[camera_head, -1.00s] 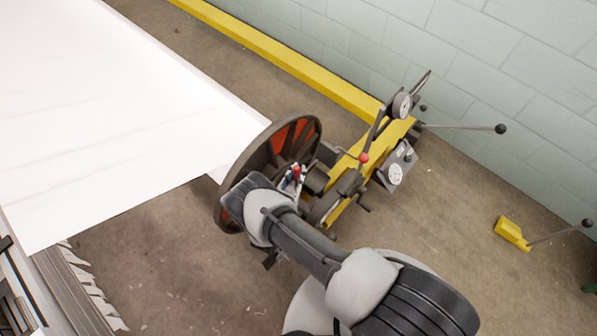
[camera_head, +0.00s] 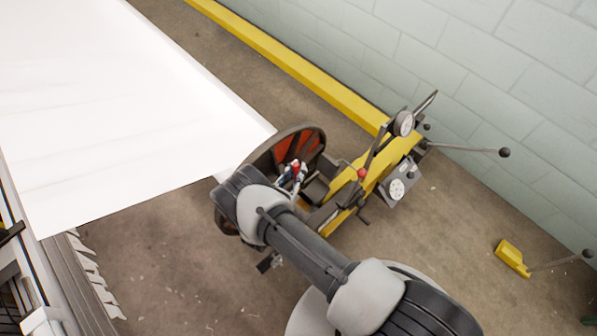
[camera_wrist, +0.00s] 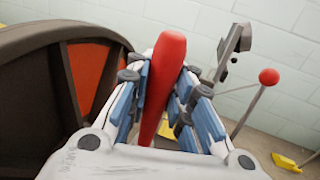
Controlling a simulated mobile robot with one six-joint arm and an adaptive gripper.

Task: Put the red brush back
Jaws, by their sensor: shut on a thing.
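My gripper (camera_wrist: 166,112) is shut on a red handle, which looks like the red brush (camera_wrist: 167,62). In the wrist view it stands between the blue-padded fingers, its rounded end toward the top and its lower end hidden. In the head view my gripper (camera_head: 291,178) is small beside the large dark wheel, with a red spot of the brush (camera_head: 295,164) showing. My arm covers part of the wheel there. No brush holder can be made out.
A dark wheel with orange-red panels (camera_head: 285,149) stands close to my gripper, left of it in the wrist view (camera_wrist: 60,75). Yellow machinery with levers and gauges (camera_head: 375,175) is to the right. White sheet (camera_head: 120,110) spreads left. Open floor lies below.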

